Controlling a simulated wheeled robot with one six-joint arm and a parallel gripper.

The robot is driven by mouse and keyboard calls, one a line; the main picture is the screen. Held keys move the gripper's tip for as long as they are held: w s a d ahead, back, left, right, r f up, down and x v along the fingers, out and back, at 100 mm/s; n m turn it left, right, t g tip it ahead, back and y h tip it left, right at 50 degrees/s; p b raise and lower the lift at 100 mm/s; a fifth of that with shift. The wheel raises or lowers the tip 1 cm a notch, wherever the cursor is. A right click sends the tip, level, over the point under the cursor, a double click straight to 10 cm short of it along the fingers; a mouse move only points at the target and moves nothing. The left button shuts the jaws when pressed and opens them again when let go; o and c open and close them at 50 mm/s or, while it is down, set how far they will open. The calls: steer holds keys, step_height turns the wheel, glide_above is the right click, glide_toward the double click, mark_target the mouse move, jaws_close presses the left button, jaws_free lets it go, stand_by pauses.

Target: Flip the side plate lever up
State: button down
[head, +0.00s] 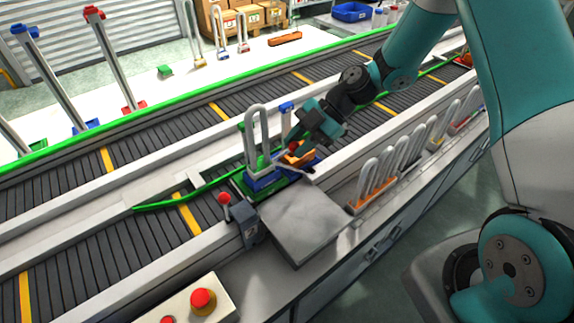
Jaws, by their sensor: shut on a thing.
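The gray side plate (303,222) lies flat beside the conveyor. A short lever with a red knob (224,199) stands on a dark gray block (243,226) at the plate's left corner, and its stem looks nearly upright. My gripper (287,155) is away from this lever, up and to the right, low behind the plate. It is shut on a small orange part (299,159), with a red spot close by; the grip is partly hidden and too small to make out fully.
A conveyor (150,148) runs behind, with a green strip (165,206) across it. A box with red buttons (203,301) sits at the front. A blue-topped post (287,108) rises behind my gripper.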

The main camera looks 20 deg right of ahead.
steer(key=w+d+r+g+y+p, duration=0.1)
steer(key=w+d+y+p, duration=0.1)
steer(key=d+y+p, duration=0.2)
steer(key=d+p, duration=0.3)
steer(key=shift+w+d+r+m+g+y, duration=0.25)
steer(key=shift+w+r+m+g+y, duration=0.05)
steer(key=shift+r+m+y, duration=0.1)
steer(key=shift+f, duration=0.1)
steer(key=c, duration=0.9)
jaws_free()
